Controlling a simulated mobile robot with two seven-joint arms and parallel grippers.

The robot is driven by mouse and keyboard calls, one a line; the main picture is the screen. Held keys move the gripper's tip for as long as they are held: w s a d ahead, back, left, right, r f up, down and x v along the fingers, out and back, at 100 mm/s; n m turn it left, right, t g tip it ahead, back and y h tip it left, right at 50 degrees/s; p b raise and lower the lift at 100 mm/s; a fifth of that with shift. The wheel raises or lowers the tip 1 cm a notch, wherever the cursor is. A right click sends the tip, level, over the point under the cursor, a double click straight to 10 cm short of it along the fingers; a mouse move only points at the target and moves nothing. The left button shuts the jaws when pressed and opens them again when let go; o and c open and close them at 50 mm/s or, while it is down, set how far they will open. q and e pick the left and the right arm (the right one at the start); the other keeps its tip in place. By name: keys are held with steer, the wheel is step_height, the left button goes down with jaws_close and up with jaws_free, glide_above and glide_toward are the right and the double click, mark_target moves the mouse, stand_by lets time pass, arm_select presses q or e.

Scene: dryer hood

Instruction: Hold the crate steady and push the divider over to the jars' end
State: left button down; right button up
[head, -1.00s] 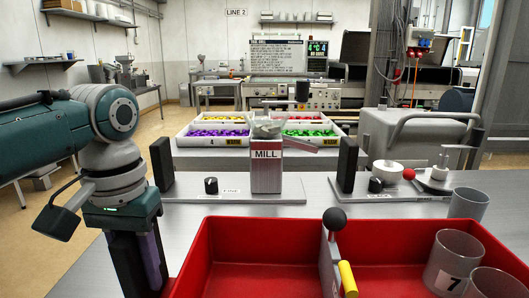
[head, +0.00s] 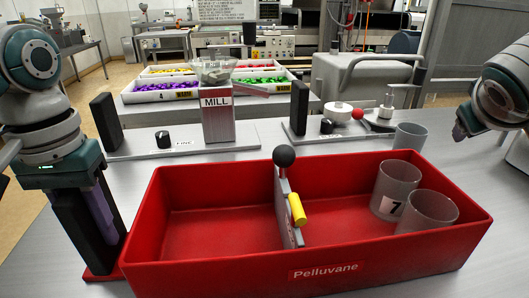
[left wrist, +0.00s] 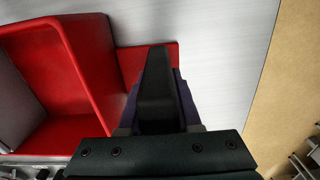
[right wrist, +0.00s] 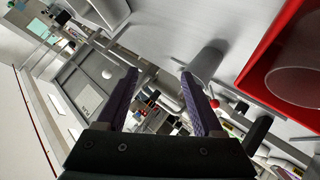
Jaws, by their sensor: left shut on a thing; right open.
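The red crate (head: 330,272), labelled Pelluvane, stands on the grey table. Its grey divider (head: 286,215) with a black ball knob (head: 284,156) and a yellow handle (head: 297,209) stands upright across the middle. Two grey jars, one marked 7 (head: 394,190) and one nearer (head: 430,210), stand in the right compartment. The left compartment looks empty. My right gripper (right wrist: 160,75) is open and empty, beyond the crate's right end.
A grey cup (head: 410,137) stands behind the crate's right end. The mill (head: 217,115) and two panels with knobs and black posts stand behind the crate. White trays (head: 160,92) of coloured pieces lie farther back. The table is clear at the right.

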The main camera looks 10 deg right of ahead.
steer(key=w+a+n+y, duration=0.2)
steer(key=a+n+y, duration=0.1)
steer(key=a, duration=0.4)
steer(key=w+a+n+y, duration=0.2)
steer(key=w+a+n, duration=0.1)
steer(key=a, duration=0.3)
steer(key=n+g+y, duration=0.4)
steer(key=n+g, duration=0.1)
steer(key=n, duration=1)
glide_toward(285, 146)
steer(key=x, duration=1.1)
steer(key=shift+f, duration=0.4)
jaws_close()
